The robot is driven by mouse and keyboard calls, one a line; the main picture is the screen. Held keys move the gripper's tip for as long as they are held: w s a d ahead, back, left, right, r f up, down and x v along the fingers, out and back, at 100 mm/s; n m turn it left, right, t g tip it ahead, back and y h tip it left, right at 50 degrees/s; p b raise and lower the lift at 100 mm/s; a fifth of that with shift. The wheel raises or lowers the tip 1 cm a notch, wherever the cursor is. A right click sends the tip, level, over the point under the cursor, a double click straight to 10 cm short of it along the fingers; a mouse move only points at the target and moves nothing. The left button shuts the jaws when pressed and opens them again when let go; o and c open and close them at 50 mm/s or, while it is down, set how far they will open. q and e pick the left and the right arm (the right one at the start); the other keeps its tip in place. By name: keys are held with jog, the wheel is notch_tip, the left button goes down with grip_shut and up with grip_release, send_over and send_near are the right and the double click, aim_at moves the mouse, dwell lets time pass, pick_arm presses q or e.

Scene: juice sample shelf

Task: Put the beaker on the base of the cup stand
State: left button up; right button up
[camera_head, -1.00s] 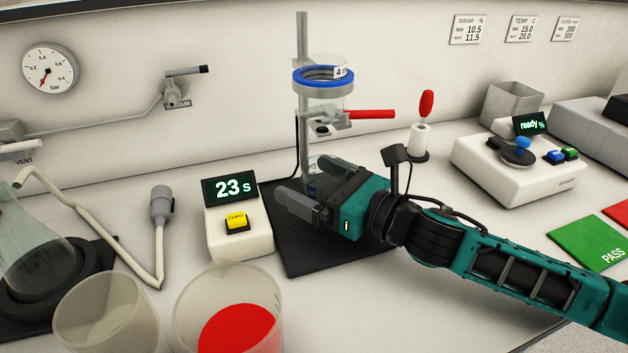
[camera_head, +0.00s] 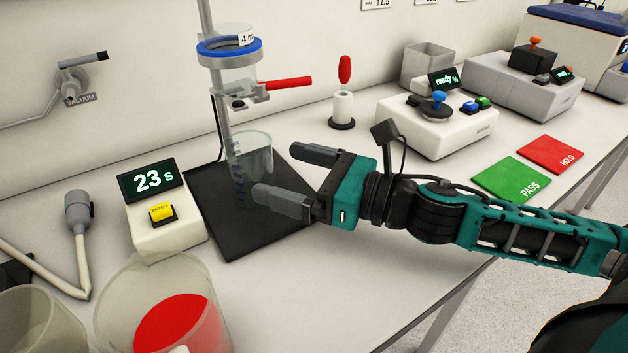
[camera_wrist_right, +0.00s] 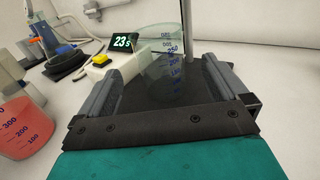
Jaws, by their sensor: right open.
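A clear beaker (camera_head: 252,160) with blue graduations stands upright on the black base (camera_head: 262,222) of the cup stand, beside its post. It also shows in the right wrist view (camera_wrist_right: 164,68), ahead of and between the open fingers. The stand's blue-rimmed cup (camera_head: 229,60) sits in a holder above, next to a red lever (camera_head: 291,82). My right gripper (camera_head: 285,174) is open and empty just to the right of the beaker, its fingers pointing toward it and apart from it. My left gripper is not in view.
A timer box (camera_head: 166,215) reading 23 s stands left of the base. A clear container with red contents (camera_head: 165,310) is at front left. A white instrument (camera_head: 440,130) and green PASS card (camera_head: 511,179) are at right. Table is clear in front of the base.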

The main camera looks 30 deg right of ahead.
jog(key=shift+v, duration=1.6)
